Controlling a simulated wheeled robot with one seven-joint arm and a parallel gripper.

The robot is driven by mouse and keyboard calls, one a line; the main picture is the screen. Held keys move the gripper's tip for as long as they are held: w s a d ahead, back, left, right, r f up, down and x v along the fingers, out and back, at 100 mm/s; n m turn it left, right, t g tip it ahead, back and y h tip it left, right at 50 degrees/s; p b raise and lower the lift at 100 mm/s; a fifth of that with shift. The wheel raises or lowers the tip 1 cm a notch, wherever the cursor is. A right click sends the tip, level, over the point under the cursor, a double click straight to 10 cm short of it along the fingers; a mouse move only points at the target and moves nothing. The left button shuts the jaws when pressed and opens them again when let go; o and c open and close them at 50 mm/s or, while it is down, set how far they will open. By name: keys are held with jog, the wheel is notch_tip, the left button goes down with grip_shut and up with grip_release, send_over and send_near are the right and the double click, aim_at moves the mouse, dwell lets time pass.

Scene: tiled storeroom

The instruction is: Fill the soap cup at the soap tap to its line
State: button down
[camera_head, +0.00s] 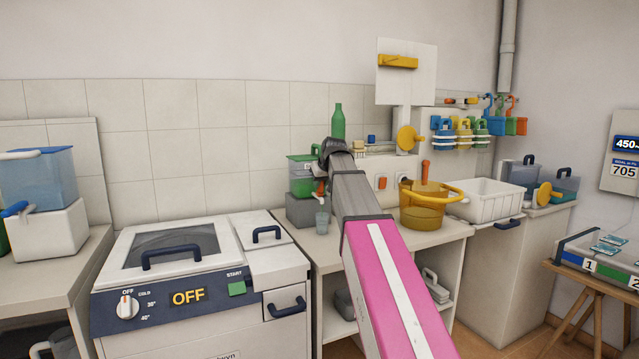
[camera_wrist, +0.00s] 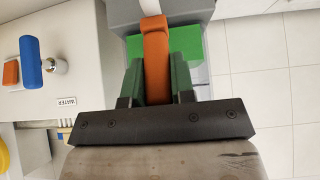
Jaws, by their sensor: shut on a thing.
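The soap tank (camera_head: 301,183), clear with green liquid, sits on a grey stand (camera_head: 302,211) on the counter. The soap cup (camera_head: 322,222), small and translucent, stands upright at the stand's right front, below the tap. Its line and fill level are too small to tell. My gripper (camera_head: 321,178) is at the tank's right front. In the wrist view my gripper (camera_wrist: 157,75) is shut on the orange tap handle (camera_wrist: 156,45), which lies between its two fingers. Green of the tank (camera_wrist: 185,42) shows beside the handle. The cup is not visible in the wrist view.
A washer (camera_head: 190,290) reading OFF stands to the left. An amber bucket (camera_head: 425,212) and a white basin (camera_head: 492,200) are to the right. A green bottle (camera_head: 338,121) stands behind. A blue handle (camera_wrist: 30,62) is near a WATER label (camera_wrist: 66,103).

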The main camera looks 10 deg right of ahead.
dwell(0.3)
jog(key=c, duration=1)
grip_release()
jog(key=shift+o, duration=0.2)
jog(key=v, duration=1)
jog(key=shift+s+r, duration=0.25)
jog(key=shift+s, duration=0.1)
jog(key=shift+d, duration=0.1)
